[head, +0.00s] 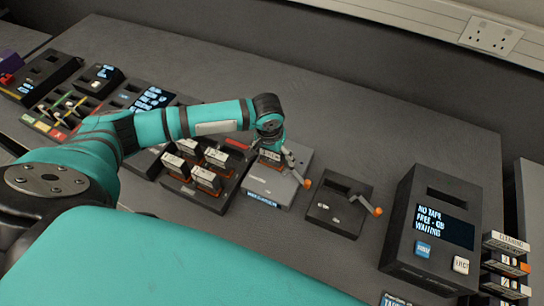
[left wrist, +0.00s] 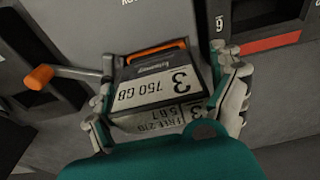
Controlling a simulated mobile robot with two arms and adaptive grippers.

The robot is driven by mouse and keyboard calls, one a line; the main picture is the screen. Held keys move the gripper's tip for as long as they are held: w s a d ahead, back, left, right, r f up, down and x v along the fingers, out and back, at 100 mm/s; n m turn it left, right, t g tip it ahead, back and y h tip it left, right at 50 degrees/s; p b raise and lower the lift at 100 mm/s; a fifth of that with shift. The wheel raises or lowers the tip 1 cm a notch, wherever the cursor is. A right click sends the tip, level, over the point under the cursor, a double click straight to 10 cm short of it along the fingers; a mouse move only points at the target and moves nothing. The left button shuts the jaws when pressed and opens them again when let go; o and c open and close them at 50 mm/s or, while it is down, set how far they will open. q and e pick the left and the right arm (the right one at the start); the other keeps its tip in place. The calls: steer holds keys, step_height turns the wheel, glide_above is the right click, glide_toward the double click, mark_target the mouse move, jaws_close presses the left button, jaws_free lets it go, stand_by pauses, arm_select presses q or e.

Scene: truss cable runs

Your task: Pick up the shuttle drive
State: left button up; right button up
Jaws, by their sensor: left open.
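A dark drive (left wrist: 155,85) with an orange strip and a white label reading "3 750 GB" shows in the left wrist view. It sits between the fingers of my left gripper (left wrist: 172,98), one on each side. The fingers are open; I cannot tell whether either touches it. In the head view the gripper (head: 277,157) is over the grey dock (head: 272,188) with an orange-tipped lever, and the drive (head: 270,156) shows just below it, partly hidden. My right gripper is not in view.
A black rack (head: 215,203) holding several drives stands just left of the dock. A black box (head: 342,210) with an orange-tipped lever is to its right. Farther right is a tall tape unit (head: 405,225) with a screen. The bench (head: 350,125) behind is clear.

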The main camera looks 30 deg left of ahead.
arm_select(q)
steer(key=c, duration=1.4)
steer(key=shift+c, duration=0.2)
steer(key=shift+r, duration=0.1)
